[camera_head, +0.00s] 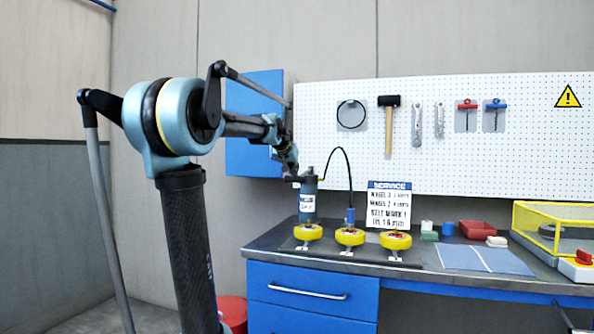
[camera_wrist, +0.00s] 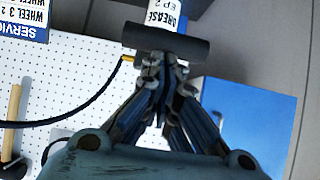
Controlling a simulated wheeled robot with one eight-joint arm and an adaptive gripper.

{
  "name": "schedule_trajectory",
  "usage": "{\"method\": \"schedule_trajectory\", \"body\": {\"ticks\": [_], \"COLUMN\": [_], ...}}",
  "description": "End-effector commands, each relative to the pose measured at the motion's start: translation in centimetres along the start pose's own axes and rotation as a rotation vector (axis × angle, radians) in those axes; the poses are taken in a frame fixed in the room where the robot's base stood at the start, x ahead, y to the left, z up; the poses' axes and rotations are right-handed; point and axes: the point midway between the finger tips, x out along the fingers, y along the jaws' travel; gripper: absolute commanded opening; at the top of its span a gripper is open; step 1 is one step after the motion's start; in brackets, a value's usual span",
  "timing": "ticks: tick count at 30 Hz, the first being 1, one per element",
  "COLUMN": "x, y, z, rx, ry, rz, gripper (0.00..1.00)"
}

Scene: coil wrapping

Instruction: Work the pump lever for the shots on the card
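The grease pump (camera_head: 308,198) is a dark blue-grey cylinder with a white label, upright on the bench; its label (camera_wrist: 165,14) shows "GREASE" in the wrist view. A dark lever bar (camera_wrist: 140,38) lies across the pump, just beyond my fingers. My gripper (camera_head: 291,172) is at the pump's top; its fingers (camera_wrist: 166,66) converge at the bar, their tips partly hidden, so grip is unclear. A black hose runs to a blue nozzle (camera_head: 350,216) at the middle yellow wheel (camera_head: 350,237). The SERVICE card (camera_head: 388,206) lists wheels; its shot counts are hard to read.
Yellow wheels stand left (camera_head: 308,232) and right (camera_head: 395,240) of the middle one on a dark mat. A red tray (camera_head: 478,230), blue mat (camera_head: 485,259) and yellow-framed case (camera_head: 553,225) are at right. Tools hang on the pegboard (camera_head: 350,92). A blue cabinet (camera_wrist: 250,115) is close by.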

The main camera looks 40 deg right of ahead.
Motion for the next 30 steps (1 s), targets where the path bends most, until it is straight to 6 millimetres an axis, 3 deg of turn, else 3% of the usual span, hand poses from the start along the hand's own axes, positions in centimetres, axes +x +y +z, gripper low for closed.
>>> {"method": "schedule_trajectory", "body": {"ticks": [1, 10, 17, 23, 30], "x": [0.1, 0.1, -0.9, -3.4, -8.3], "y": [0.0, -0.2, -0.3, -0.5, -0.5], "z": [0.9, 1.1, -0.1, -2.8, -3.0], "rx": [0.000, -0.001, -0.001, -0.002, -0.004], "ry": [-0.015, -0.016, -0.011, 0.001, 0.003], "rz": [0.002, 0.000, -0.001, -0.004, -0.004], "gripper": [0.00, 0.00, 0.00, 0.00, 0.00]}}
